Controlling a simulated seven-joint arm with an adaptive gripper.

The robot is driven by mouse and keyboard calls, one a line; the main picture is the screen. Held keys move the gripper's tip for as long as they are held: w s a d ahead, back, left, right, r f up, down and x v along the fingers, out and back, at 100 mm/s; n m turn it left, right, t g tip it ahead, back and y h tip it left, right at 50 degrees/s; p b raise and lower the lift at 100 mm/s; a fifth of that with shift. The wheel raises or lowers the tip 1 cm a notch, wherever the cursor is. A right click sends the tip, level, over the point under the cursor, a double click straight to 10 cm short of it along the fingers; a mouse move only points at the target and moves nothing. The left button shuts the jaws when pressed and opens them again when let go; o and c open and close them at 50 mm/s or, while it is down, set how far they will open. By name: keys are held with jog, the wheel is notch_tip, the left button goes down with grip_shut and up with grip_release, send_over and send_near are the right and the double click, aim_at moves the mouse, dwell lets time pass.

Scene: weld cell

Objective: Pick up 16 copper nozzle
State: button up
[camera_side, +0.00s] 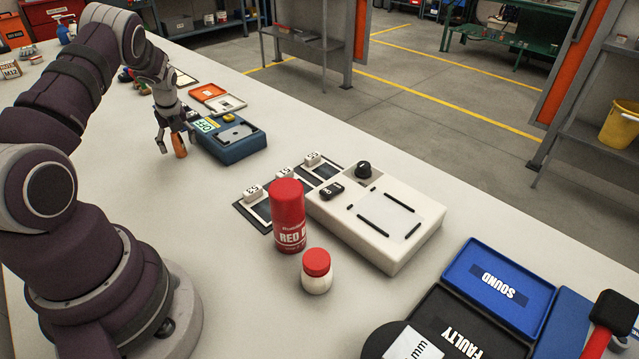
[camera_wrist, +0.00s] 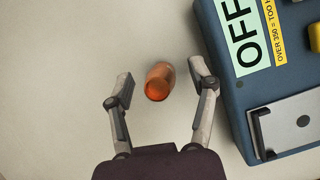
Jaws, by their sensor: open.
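The copper nozzle (camera_side: 179,146) is a small orange-brown cylinder on the white bench, beside the blue device in the side view. In the wrist view the copper nozzle (camera_wrist: 158,81) shows its hollow end, between and slightly beyond my two fingertips. My gripper (camera_side: 175,142) points down over it with its fingers spread on either side. In the wrist view my gripper (camera_wrist: 160,90) is open, and I see a gap between each finger and the nozzle. Any marking such as 16 is not readable.
The blue device (camera_side: 238,146) marked OFF stands close to the right finger; it also fills the right of the wrist view (camera_wrist: 228,82). A beige box with a knob (camera_side: 390,240), a red can (camera_side: 288,215) and a small jar (camera_side: 317,272) stand nearer the camera. Bench left of the nozzle is clear.

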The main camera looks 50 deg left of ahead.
jog(key=shift+a+f, duration=0.1)
jog(key=shift+f, duration=0.15)
grip_shut()
jog(key=shift+r, duration=0.15)
